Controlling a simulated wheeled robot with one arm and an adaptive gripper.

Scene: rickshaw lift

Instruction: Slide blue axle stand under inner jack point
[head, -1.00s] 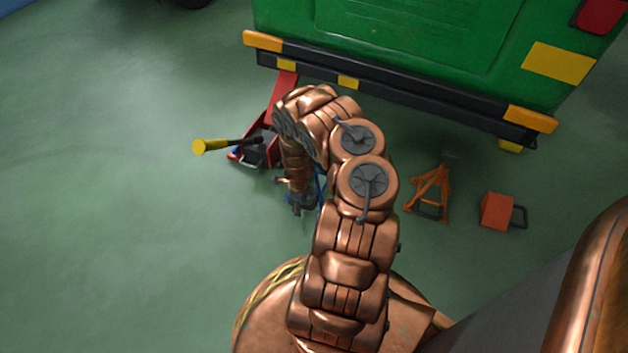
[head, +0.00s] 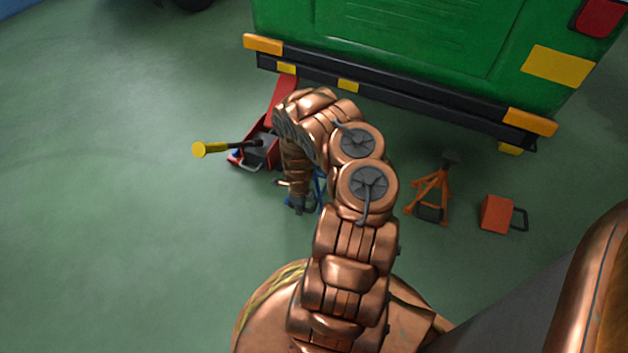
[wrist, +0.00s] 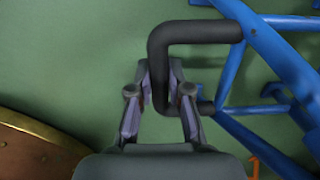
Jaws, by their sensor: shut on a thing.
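The blue axle stand (wrist: 232,72) fills the right of the wrist view, with its black handle loop (wrist: 190,31) toward me. My gripper (wrist: 160,84) is shut on the handle's near bar, one finger on each side. In the head view the blue stand (head: 319,190) is mostly hidden behind my arm, beside my gripper (head: 299,205) at floor level. It stands short of the green vehicle's rear (head: 400,35). Yellow marks (head: 347,86) show along its black bumper (head: 400,97). I cannot tell which marks the inner jack point; the underside is hidden.
A red floor jack (head: 256,150) with a yellow-ended handle (head: 212,149) is left of my gripper, reaching toward the bumper. An orange axle stand (head: 432,192) and an orange block with a black handle (head: 496,213) stand to the right. Floor at left is clear.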

